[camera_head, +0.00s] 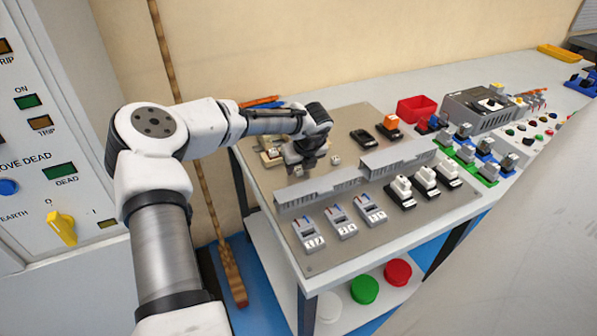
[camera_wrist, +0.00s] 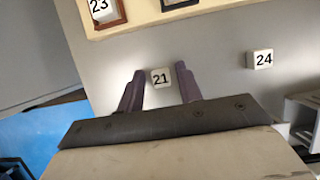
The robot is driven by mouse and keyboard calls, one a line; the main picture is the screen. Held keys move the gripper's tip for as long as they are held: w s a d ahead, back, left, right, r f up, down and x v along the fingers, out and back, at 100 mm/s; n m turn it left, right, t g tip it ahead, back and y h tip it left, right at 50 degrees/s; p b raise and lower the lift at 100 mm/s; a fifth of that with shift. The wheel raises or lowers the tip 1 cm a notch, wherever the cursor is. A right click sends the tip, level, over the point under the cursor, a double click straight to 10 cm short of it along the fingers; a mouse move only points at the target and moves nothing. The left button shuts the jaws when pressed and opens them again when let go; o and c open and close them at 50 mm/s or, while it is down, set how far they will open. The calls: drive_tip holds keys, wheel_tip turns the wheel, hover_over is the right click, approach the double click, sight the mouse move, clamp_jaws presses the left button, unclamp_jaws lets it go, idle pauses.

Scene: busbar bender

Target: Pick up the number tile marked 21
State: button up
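The number tile marked 21 (camera_wrist: 161,78) is a small white block on the grey board, seen in the wrist view. My gripper (camera_wrist: 160,80) is open, with one dark finger on each side of the tile. Small gaps show between the fingers and the tile. In the head view my gripper (camera_head: 305,162) is over the back left of the board, and I cannot make out tile 21 there.
Tile 24 (camera_wrist: 262,59) lies to the right on the board. Tile 23 (camera_wrist: 101,8) sits in a wooden-framed holder (camera_wrist: 200,12) at the top. Grey slotted ducts (camera_head: 318,190) and breakers (camera_head: 308,236) stand nearer the board's front.

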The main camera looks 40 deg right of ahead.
clamp_jaws()
drive_tip(key=shift+r, duration=0.15)
